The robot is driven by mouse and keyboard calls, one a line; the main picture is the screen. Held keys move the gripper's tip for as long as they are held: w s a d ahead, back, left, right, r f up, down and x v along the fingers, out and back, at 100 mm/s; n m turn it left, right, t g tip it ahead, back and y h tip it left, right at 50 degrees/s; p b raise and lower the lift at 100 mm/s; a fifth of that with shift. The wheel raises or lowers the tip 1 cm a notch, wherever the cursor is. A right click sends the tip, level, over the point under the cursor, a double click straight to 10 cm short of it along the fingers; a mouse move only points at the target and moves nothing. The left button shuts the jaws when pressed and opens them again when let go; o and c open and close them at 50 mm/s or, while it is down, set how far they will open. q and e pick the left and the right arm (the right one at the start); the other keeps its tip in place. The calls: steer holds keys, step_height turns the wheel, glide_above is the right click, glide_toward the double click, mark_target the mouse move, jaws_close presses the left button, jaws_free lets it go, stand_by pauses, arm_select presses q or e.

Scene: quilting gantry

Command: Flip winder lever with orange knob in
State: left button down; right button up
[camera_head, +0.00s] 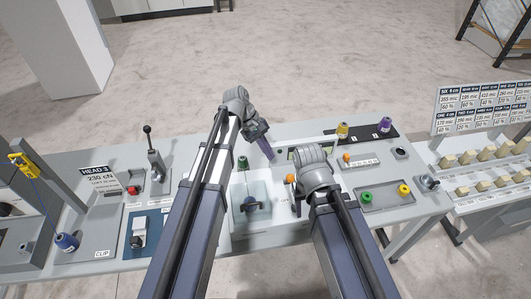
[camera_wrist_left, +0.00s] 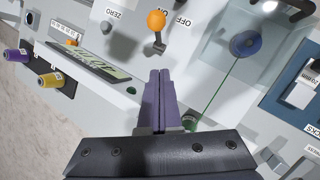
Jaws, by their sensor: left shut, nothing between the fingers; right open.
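The winder lever has a round orange knob (camera_wrist_left: 157,19) on a short dark stem and stands at the top centre of the left wrist view. In the head view the orange knob (camera_head: 290,179) shows just left of my right wrist. My left gripper (camera_wrist_left: 160,73) is shut and empty, its purple fingers pointing toward the lever with a gap between. In the head view my left gripper (camera_head: 268,155) hangs over the panel, behind and left of the knob. My right arm's wrist covers part of the panel; its fingers are hidden.
A blue bobbin (camera_wrist_left: 246,43) with a green thread sits under a clear cover beside the lever. A display strip (camera_wrist_left: 88,62) and yellow (camera_wrist_left: 50,80) and purple (camera_wrist_left: 17,54) spools lie on the other side. A black-knobbed lever (camera_head: 147,130) stands at the left.

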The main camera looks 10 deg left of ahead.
mark_target(289, 179)
arm_select(q)
steer(key=b+x, duration=0.4)
steer(key=x, duration=0.1)
steer(key=shift+f, duration=0.35)
steer(key=shift+s+d+f, duration=0.15)
steer(key=shift+s+d, duration=0.65)
steer(key=shift+d, duration=0.2)
steer(key=shift+s+d+f+b, duration=0.15)
steer(key=shift+s+d+b, duration=0.2)
steer(key=shift+d, duration=0.15)
